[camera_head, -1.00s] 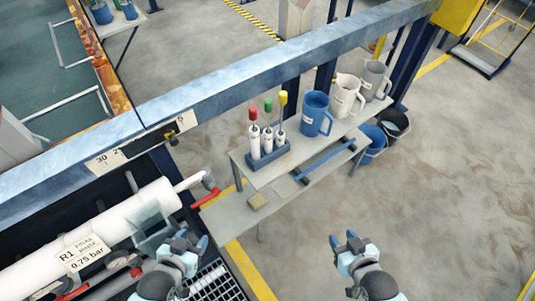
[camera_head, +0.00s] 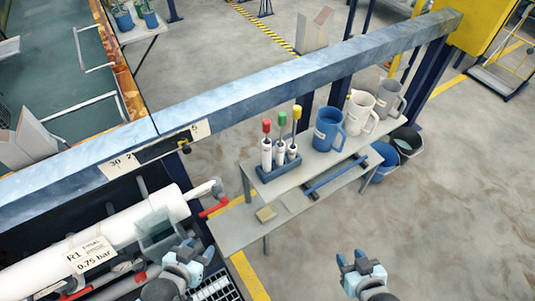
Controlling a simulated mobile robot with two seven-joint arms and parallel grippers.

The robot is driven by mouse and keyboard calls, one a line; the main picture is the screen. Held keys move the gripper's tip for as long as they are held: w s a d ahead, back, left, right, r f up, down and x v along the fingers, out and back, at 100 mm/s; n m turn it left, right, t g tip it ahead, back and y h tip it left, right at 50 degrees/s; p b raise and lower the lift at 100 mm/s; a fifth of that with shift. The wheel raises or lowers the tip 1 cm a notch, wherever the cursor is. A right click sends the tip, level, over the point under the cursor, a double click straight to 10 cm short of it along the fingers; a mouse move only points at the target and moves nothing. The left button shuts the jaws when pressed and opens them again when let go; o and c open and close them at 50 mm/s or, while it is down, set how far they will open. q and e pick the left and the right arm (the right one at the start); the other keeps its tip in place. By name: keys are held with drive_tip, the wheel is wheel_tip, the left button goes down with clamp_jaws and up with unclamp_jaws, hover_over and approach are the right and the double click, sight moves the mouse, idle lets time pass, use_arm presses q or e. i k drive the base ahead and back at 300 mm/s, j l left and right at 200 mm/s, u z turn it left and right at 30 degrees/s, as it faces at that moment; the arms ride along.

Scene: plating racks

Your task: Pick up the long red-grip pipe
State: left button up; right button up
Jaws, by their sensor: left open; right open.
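A rack (camera_head: 277,180) on the upper shelf holds three upright white tools with coloured tops. The red-topped one (camera_head: 266,152) stands at the left, the green-topped one (camera_head: 281,152) in the middle and the yellow-topped one (camera_head: 295,150) at the right. The red-topped one looks like the red-grip pipe; its lower end is hidden in the rack. My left gripper (camera_head: 197,249) is open and empty, below and left of the rack, by the white cylinder. My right gripper (camera_head: 351,258) is open and empty over the floor, below and right of the shelves.
A blue jug (camera_head: 326,130), a white jug (camera_head: 359,114) and a grey jug (camera_head: 388,99) stand right of the rack. A blue beam (camera_head: 250,97) runs behind. A labelled white cylinder (camera_head: 110,232) lies left.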

sight(266, 143)
drive_tip(key=i+l, duration=0.2)
drive_tip(key=l, duration=0.15)
drive_tip(key=i+l, duration=0.15)
drive_tip(key=l, duration=0.25)
drive_tip(key=i+l, duration=0.2)
drive_tip(key=l, duration=0.15)
drive_tip(key=i+l+u, duration=0.1)
drive_tip(key=l, duration=0.3)
drive_tip(key=i+l+u, duration=0.15)
drive_tip(key=u, duration=0.95)
